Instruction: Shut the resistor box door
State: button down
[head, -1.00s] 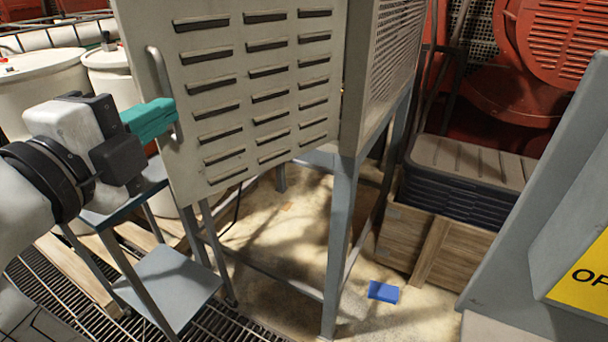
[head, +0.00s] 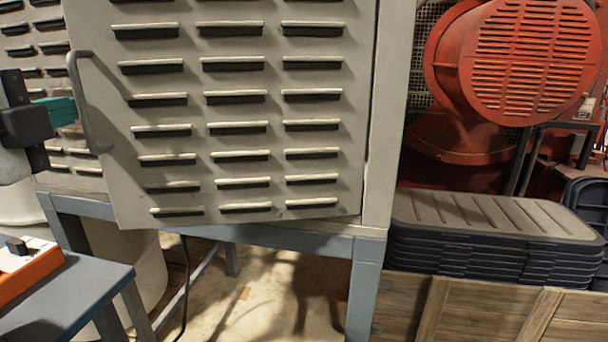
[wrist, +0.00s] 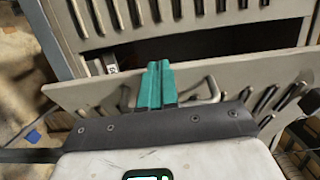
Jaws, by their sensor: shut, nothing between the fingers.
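The resistor box door (head: 235,110) is a pale grey louvred panel with a bar handle (head: 88,105) near its left edge in the head view. It stands ajar. In the wrist view a dark gap shows between the door (wrist: 250,72) and the louvred box (wrist: 150,18). My gripper (head: 62,112) is at the left of the head view, just left of the handle. In the wrist view its teal fingers (wrist: 156,84) are together and empty, in front of the door with the handle (wrist: 208,90) close by on the right. I cannot tell whether they touch the door.
The box stands on a blue-grey frame (head: 362,290). A small table (head: 75,295) with an orange and white device (head: 25,268) is at the lower left. Stacked dark lids (head: 490,235) on a wooden crate (head: 455,310) and a red machine (head: 515,70) are at the right.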

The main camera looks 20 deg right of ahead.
jog(key=a+x, duration=0.1)
jog(key=x, duration=0.9)
jog(key=shift+w, duration=0.25)
jog(key=shift+r, duration=0.1)
jog(key=shift+s, duration=0.15)
